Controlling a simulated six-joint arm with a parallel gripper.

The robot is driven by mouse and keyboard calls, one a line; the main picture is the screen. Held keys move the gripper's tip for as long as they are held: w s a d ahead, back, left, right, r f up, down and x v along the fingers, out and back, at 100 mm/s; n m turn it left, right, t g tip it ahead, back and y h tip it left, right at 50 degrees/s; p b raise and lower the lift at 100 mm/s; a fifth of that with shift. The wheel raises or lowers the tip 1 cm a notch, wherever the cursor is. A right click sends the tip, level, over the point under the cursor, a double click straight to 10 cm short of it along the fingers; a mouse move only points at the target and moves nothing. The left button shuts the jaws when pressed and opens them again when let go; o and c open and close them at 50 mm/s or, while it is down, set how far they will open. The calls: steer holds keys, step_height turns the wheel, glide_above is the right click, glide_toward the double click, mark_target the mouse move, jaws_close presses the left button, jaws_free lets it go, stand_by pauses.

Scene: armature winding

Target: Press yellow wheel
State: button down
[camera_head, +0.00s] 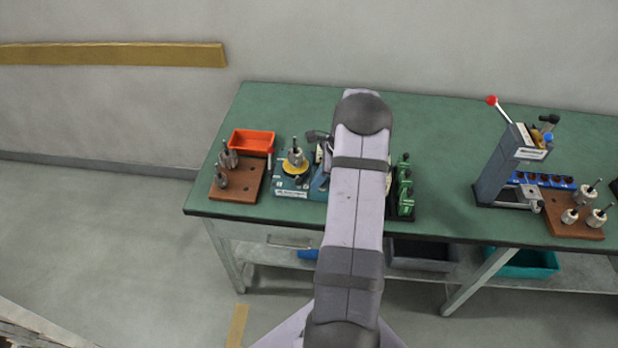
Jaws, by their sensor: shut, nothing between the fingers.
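The yellow wheel (296,168) sits flat on a blue winding machine (291,187) at the left part of the green table. A metal armature with an upright shaft (295,155) stands at the wheel's middle. My arm reaches across the table just right of the wheel and hides the right part of the machine. A dark part of my gripper (316,137) shows at the arm's left side, behind and right of the wheel. It looks shut and empty. Its fingertips are small and partly hidden, and I cannot tell whether they touch anything.
An orange bin (252,142) and a brown wooden block (236,187) with several armatures stand left of the machine. Green parts (404,187) stand right of my arm. A grey press (507,165) with a red-knobbed lever stands further right, beside another block (573,220). The table between is clear.

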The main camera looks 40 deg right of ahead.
mark_target(301, 184)
steer(key=shift+w+a+p, duration=0.4)
steer(key=shift+w+a, duration=0.35)
steer(key=shift+a, duration=0.15)
steer(key=shift+a, duration=0.2)
steer(key=shift+w+a+m+t+h+p, duration=0.2)
steer(key=shift+a+m+p, duration=0.1)
steer(key=shift+a+m, duration=0.3)
steer(key=shift+w+a+m+t+h+p, duration=0.15)
steer(key=shift+a+m+p, duration=0.2)
steer(key=shift+m, duration=0.35)
steer(key=shift+w+a+m+t+h+p, duration=0.15)
steer(key=shift+w+a+m+h+p, duration=0.15)
steer(key=shift+a+m, duration=0.3)
steer(key=shift+w+a+m+t+h+p, duration=0.15)
steer(key=shift+w+a+m+p, duration=0.15)
steer(key=shift+m, duration=0.5)
steer(key=shift+w+a, duration=0.3)
steer(key=shift+w+a, duration=0.15)
